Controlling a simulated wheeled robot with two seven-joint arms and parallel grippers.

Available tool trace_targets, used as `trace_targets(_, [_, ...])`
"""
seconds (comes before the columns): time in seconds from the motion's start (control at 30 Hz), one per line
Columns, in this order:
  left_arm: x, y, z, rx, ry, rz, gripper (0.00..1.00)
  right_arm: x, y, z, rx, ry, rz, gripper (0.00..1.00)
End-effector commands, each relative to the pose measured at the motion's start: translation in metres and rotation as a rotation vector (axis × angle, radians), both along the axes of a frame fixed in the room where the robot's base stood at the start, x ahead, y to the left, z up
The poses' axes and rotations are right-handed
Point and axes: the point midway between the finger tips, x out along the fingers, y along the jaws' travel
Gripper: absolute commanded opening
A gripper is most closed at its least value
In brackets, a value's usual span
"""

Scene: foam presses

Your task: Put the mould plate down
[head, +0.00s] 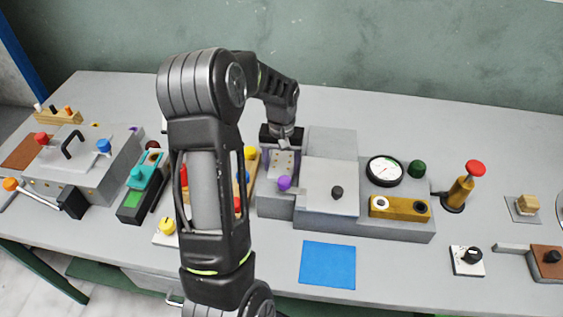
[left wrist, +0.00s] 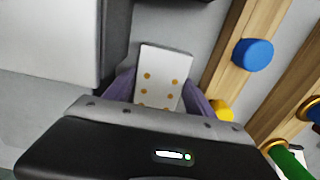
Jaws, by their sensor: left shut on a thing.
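The mould plate (left wrist: 160,75) is a pale rectangular plate with orange dots. In the left wrist view it lies between the two purple fingers of my left gripper (left wrist: 162,95), which is shut on it. In the head view my left gripper (head: 284,142) is over the grey press, at its left bay behind the purple knob (head: 284,183). A pale dotted face (head: 282,163) shows just below the gripper there. I cannot tell whether the plate touches the press bed. My right gripper is not in view.
Right of the bay are the press's light lid (head: 331,187), a round gauge (head: 384,171) and a brass button block (head: 400,207). A blue mat (head: 328,265) lies in front. A wooden rack with a blue knob (left wrist: 252,54) stands close beside the plate. My arm hides the table's middle-left.

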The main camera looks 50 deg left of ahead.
Motion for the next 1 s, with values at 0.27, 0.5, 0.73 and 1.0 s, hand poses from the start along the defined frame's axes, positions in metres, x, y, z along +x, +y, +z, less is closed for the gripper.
trace_targets(0.27, [0.001, 0.000, -0.003, 0.002, -0.002, 0.000, 0.00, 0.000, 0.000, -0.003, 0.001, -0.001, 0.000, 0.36])
trace_targets(0.5, [0.000, 0.000, -0.002, 0.000, 0.000, 0.000, 0.72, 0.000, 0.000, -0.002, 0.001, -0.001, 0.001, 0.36])
trace_targets(0.73, [0.000, 0.000, 0.003, 0.001, -0.001, 0.000, 0.72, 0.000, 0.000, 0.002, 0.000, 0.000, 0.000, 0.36])
trace_targets(1.0, [0.001, 0.001, 0.035, 0.004, -0.005, 0.000, 0.72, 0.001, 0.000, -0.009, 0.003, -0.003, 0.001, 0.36])
